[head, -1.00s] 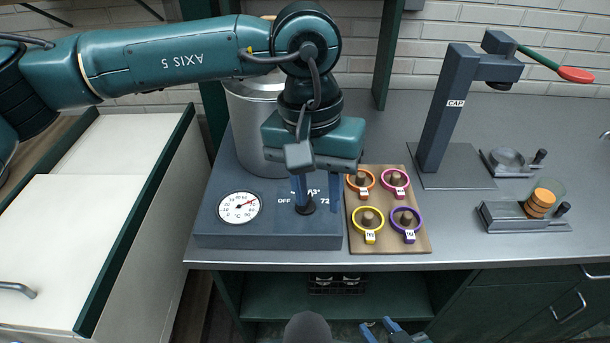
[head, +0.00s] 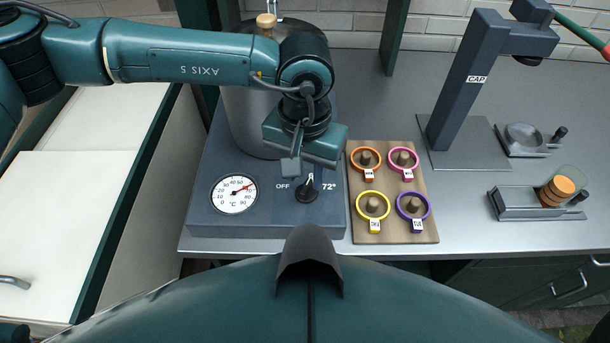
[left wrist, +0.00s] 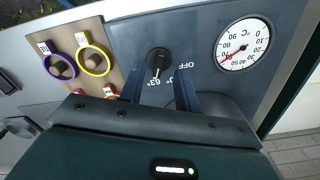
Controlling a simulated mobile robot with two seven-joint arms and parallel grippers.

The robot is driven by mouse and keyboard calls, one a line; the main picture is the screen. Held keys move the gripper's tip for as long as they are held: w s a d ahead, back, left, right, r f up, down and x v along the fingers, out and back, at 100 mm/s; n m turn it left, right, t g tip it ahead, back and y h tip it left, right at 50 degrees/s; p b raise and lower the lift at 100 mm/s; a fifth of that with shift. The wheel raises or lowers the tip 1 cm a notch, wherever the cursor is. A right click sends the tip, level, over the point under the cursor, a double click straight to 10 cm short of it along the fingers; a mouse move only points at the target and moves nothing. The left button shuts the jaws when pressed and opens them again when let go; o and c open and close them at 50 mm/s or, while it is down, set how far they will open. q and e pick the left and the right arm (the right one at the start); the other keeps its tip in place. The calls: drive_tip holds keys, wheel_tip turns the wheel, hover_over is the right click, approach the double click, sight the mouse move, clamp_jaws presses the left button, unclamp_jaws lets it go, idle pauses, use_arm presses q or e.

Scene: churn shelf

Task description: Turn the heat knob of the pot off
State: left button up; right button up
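The heat knob (head: 307,191) is a black dial on the front of the pot's dark grey base (head: 270,230), between OFF and 72°. In the left wrist view the knob (left wrist: 157,61) has its white pointer toward the 63° mark. My left gripper (head: 312,168) is above and behind the knob in the head view. In the left wrist view my left gripper (left wrist: 160,78) is open and empty, its two fingers apart with the knob just beyond their tips. The metal pot (head: 245,115) is partly hidden by my left arm. My right gripper is out of view.
A round thermometer (head: 234,194) sits left of the knob. A wooden board (head: 391,229) with several coloured rings on pegs stands close on the right. A CAP press (head: 462,90) and small metal holders (head: 515,212) are farther right, with bare counter between.

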sight(305, 188)
use_arm(q)
drive_tip(key=shift+f, duration=1.6)
clamp_jaws()
